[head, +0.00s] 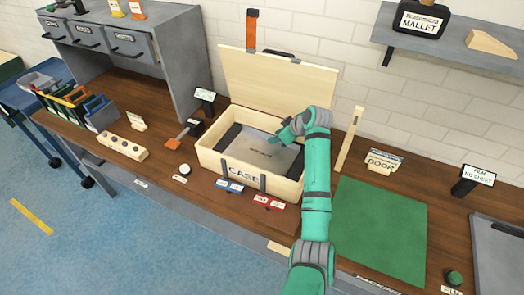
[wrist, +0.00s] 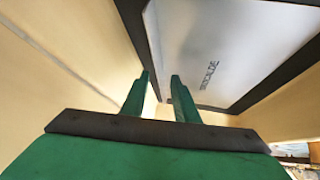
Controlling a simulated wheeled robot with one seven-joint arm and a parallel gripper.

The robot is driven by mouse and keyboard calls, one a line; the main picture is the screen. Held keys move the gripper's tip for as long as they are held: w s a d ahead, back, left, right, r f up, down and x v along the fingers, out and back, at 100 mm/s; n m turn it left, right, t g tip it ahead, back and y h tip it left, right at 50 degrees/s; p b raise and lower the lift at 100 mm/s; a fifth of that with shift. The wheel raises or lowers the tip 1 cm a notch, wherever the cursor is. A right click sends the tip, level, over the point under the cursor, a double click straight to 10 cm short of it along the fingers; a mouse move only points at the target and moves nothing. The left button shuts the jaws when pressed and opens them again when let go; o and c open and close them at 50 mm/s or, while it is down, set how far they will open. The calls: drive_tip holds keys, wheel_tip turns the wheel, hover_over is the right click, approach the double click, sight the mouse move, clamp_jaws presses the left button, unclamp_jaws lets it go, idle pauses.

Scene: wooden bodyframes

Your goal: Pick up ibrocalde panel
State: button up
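The panel (head: 262,154) is a light grey sheet lying inside the open wooden case (head: 235,175) in the head view. In the wrist view the panel (wrist: 230,45) is pale grey with dark edge strips, and lettering ending in "OCALDE" can be made out on it. My gripper (head: 280,138) is at the right back part of the case, over or near the panel's edge. In the wrist view its two green fingers (wrist: 160,88) are apart with nothing seen between them. Their tips are close to the panel's dark edge; I cannot tell whether they touch.
The case lid (head: 278,82) stands open behind. A green mat (head: 380,230) lies to the right, with a "DOOR" sign (head: 382,162) behind it. A wooden strip (head: 349,140) stands right of the case. Red clips (head: 268,202) and blue clips (head: 229,187) lie in front.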

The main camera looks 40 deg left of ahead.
drive_tip(key=shift+a+f, duration=0.25)
drive_tip(key=shift+c, duration=0.3)
clamp_jaws()
idle(1.0)
